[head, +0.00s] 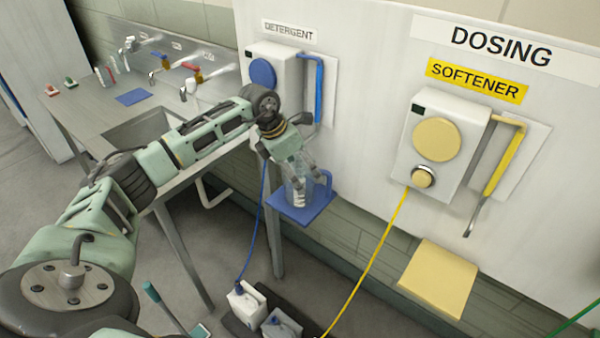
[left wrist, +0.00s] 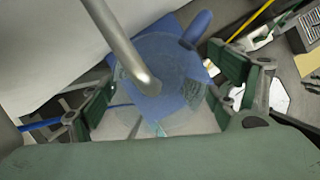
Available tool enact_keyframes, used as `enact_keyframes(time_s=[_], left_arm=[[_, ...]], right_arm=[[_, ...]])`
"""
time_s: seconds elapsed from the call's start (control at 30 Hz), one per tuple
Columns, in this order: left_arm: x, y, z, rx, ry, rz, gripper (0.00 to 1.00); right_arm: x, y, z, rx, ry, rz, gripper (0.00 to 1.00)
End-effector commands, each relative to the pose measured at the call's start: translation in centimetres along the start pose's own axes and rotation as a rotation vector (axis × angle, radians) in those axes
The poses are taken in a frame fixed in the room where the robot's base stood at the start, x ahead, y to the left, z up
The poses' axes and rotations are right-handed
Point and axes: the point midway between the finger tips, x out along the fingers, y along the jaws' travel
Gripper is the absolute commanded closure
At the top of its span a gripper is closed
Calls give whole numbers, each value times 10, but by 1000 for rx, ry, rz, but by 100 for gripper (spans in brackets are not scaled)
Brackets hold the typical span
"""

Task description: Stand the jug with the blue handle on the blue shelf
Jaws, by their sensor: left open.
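A clear jug (head: 298,190) with a blue handle (head: 326,184) stands, apparently upright, on the blue shelf (head: 303,211) below the detergent dispenser. In the left wrist view the jug (left wrist: 170,92) is seen from above. Its blue handle (left wrist: 197,29) points to the upper right, and the blue shelf shows beneath. My left gripper (head: 300,174) comes down over the jug. Its fingers are open, one on each side of the jug; I cannot tell whether they touch it. The jug's lower part is partly hidden by the fingers. My right gripper is not in view.
A metal spout (left wrist: 128,52) reaches over the jug. The detergent dispenser (head: 275,72) is on the wall behind my left arm. To the right are the softener dispenser (head: 440,140) and an empty yellow shelf (head: 438,277). A sink counter (head: 90,125) stands at left.

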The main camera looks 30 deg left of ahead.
Motion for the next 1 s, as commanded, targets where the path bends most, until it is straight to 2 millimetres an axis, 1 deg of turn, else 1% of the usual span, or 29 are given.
enact_keyframes(time_s=[0.03, 0.2, 0.4, 0.5, 0.7, 1.0], left_arm=[[-6, 2, -1, 1, -4, 5, 17], [-44, 2, -1, 1, -6, 6, 17], [-84, 1, -1, 1, -4, 4, 17], [-97, 1, 0, 0, -3, 3, 17], [-108, 0, -1, 0, -1, 0, 17], [-108, 0, 0, 0, 0, 0, 17]], right_arm=[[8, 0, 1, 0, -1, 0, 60], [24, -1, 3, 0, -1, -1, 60], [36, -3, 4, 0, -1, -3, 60], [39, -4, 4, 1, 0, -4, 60], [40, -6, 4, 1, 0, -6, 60], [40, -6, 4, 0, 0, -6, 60]])
